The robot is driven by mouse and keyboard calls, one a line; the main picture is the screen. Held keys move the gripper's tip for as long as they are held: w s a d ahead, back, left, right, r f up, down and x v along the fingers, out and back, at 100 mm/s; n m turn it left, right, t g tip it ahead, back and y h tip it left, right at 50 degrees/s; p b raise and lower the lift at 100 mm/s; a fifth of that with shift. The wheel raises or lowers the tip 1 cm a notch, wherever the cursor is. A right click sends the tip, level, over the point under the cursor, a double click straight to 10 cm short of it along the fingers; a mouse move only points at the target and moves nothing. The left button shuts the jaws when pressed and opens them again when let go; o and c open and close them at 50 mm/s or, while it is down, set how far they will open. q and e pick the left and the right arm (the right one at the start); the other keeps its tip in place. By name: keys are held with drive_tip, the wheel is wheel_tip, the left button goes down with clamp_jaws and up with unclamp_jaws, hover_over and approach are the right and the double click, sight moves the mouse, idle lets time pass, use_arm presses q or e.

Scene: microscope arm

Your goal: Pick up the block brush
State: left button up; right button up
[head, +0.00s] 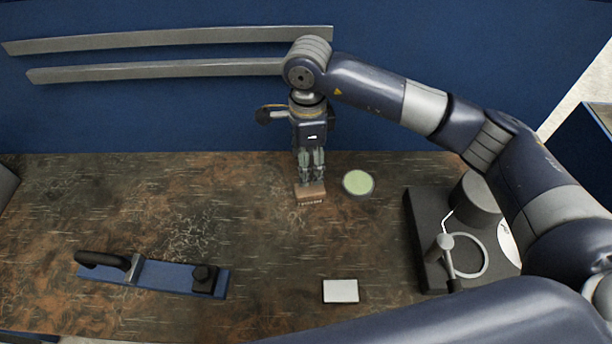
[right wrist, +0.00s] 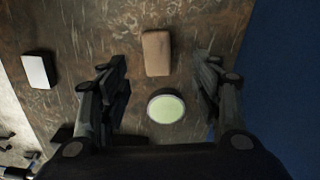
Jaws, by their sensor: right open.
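The block brush (head: 310,194) is a small brown wooden block with short bristles along its front edge. It lies on the table in the head view, right below my right gripper (head: 311,178). In the right wrist view the brush (right wrist: 157,53) shows its plain brown top, between and a little beyond the fingertips of my right gripper (right wrist: 162,75). The fingers are open and nothing is between them in a grip. I cannot tell the exact height of the fingertips above the brush. My left gripper is in neither view.
A round pale green dish (head: 358,183) lies close to the brush's right. A white card-like block (head: 340,291) lies nearer the front. A blue tool with a black handle (head: 150,274) lies at left. A dark microscope-like device (head: 430,240) stands at right. The table between is clear.

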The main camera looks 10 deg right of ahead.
sight(306, 189)
drive_tip(key=f, duration=0.2)
drive_tip(key=f+p, duration=0.1)
drive_tip(key=f, duration=0.1)
drive_tip(key=shift+s, duration=0.25)
drive_tip(key=shift+f, duration=0.55)
wheel_tip(306, 189, down, 4)
drive_tip(key=p, duration=0.3)
drive_tip(key=shift+a+f, duration=0.1)
drive_tip(key=shift+a, duration=0.05)
drive_tip(key=shift+f, duration=0.5)
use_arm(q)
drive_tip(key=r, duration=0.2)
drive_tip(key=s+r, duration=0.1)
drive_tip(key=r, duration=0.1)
use_arm(e)
drive_tip(key=c, duration=1.2)
